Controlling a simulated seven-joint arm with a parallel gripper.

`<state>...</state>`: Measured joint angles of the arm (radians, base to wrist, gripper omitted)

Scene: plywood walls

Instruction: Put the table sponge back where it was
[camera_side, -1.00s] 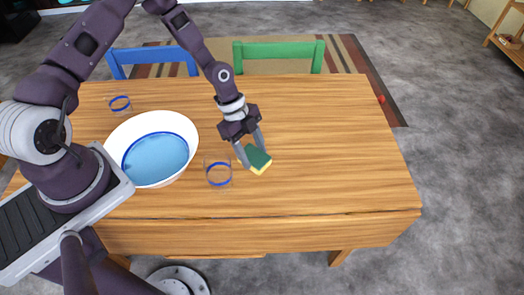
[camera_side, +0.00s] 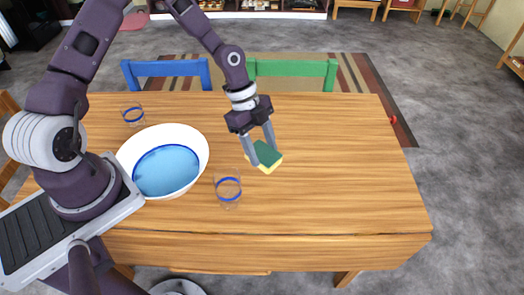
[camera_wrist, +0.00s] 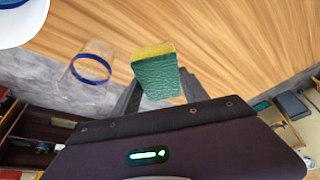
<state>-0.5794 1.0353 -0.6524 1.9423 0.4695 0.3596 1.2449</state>
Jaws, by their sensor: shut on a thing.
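The table sponge (camera_side: 268,158) is a block with a dark green scouring side and a yellow side. My gripper (camera_side: 263,155) is shut on it, with the fingers on opposite sides. In the side view the sponge is over the middle of the wooden table, right of the near glass; I cannot tell for sure its height over the wood. In the wrist view the sponge (camera_wrist: 156,78) sits between the fingers, green face towards the camera and yellow edge at the top. The fingertips are partly hidden behind it.
A clear glass with a blue band (camera_side: 228,188) stands just left of the sponge. A white bowl with blue inside (camera_side: 205,150) is further left. Another glass (camera_side: 133,115) stands at the back left. The table's right half (camera_side: 350,160) is clear. Blue and green chairs stand behind.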

